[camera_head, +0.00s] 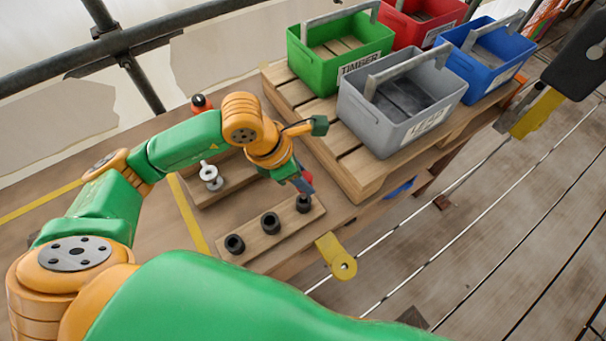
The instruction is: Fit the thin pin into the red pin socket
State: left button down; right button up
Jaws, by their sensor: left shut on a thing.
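My left gripper (303,187) points down at the right end of a wooden block (252,239) with a row of three black round holders. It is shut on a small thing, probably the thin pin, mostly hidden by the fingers. The gripper tip is just above or at the rightmost black holder (303,204); I cannot tell if they touch. A bit of red (308,177) shows beside the fingers; I cannot tell what it belongs to. No red pin socket shows clearly. My right gripper is not in view.
Green (321,60), grey (399,125), red (458,11) and blue (496,78) bins stand on a pallet. Bare tabletop lies left of the blocks.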

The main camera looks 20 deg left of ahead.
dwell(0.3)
pick_arm(q)
jog(key=shift+b, duration=0.3)
dwell(0.3)
dwell(0.7)
jog(key=shift+b, duration=0.45)
jog(key=shift+f, duration=0.15)
jog(key=shift+f+b, duration=0.3)
jog(key=shift+b, duration=0.2)
jog(key=shift+f+b, duration=2.05)
jog(key=shift+b, duration=0.15)
